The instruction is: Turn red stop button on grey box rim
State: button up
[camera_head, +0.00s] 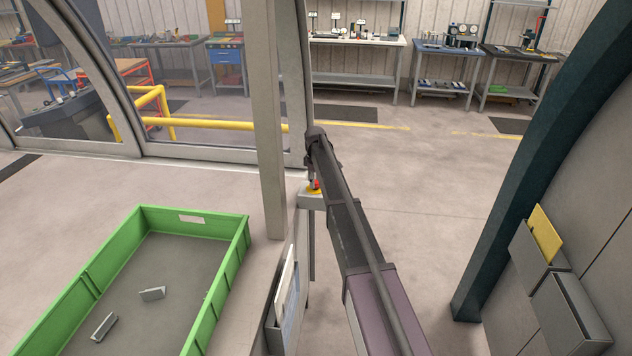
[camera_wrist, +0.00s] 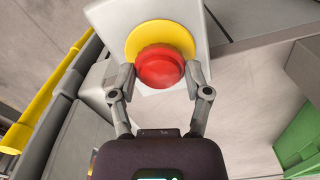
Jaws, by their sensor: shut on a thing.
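The red stop button (camera_wrist: 160,67) sits on a yellow disc (camera_wrist: 150,33) on the light grey box (camera_wrist: 105,14) in the wrist view. My gripper (camera_wrist: 160,80) has one finger on each side of the red button, shut on it. In the head view the red button (camera_head: 316,184) shows small beside the end of my arm, on the grey box (camera_head: 308,200) by the post. My gripper's fingers are mostly hidden there by my arm.
A green crate (camera_head: 238,255) with two small metal parts stands at the lower left. A grey post (camera_head: 270,120) rises left of the button. A dark curved frame (camera_head: 535,165) stands at the right. Open floor lies between. Workbenches (camera_head: 360,42) line the back wall.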

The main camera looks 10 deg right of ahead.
jog(key=shift+s+m, duration=0.1)
jog(key=shift+m, duration=0.3)
jog(key=m, duration=0.3)
jog(key=shift+m, duration=2.1)
